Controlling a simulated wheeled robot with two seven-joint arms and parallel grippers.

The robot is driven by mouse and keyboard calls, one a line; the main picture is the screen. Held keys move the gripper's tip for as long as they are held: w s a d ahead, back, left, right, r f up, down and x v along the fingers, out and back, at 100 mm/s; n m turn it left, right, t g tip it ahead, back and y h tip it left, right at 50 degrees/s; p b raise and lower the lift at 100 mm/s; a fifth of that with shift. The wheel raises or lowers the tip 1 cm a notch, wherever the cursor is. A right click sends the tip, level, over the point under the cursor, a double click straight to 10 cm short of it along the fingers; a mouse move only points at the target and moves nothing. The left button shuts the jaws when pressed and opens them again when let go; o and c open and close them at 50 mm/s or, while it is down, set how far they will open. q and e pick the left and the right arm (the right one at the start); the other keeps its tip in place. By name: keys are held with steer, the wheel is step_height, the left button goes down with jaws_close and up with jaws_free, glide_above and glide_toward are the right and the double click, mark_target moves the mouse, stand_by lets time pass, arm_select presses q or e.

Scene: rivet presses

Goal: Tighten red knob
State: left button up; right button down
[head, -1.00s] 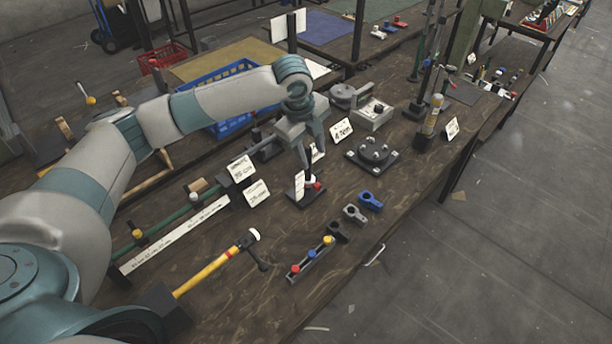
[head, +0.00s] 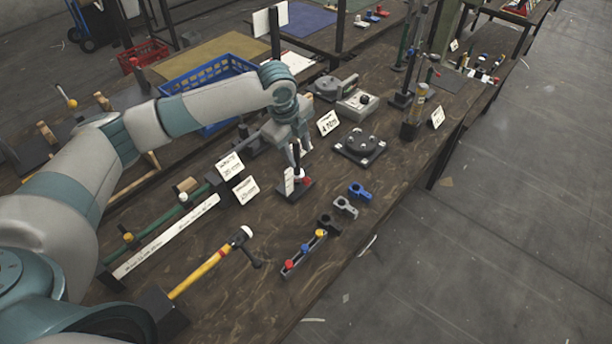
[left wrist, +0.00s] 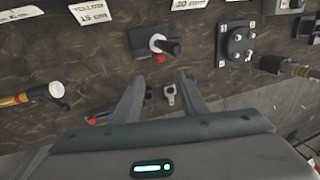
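Contact with the fixture cannot be made out. My right gripper is not in view.
A round fixture (head: 360,147) stands to the right. Blue and grey clamps (head: 350,200) and a strip with coloured knobs (head: 304,252) lie in front. A yellow-handled hammer (head: 205,270) lies to the left. Label cards (head: 240,180) stand behind. The bench's front edge is close.

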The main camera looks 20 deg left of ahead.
mark_target(307, 180)
arm_select(q)
steer(key=p+x, duration=0.4)
steer(key=x, duration=1)
steer(key=shift+f, duration=0.1)
steer(key=shift+c, duration=0.6)
jaws_close()
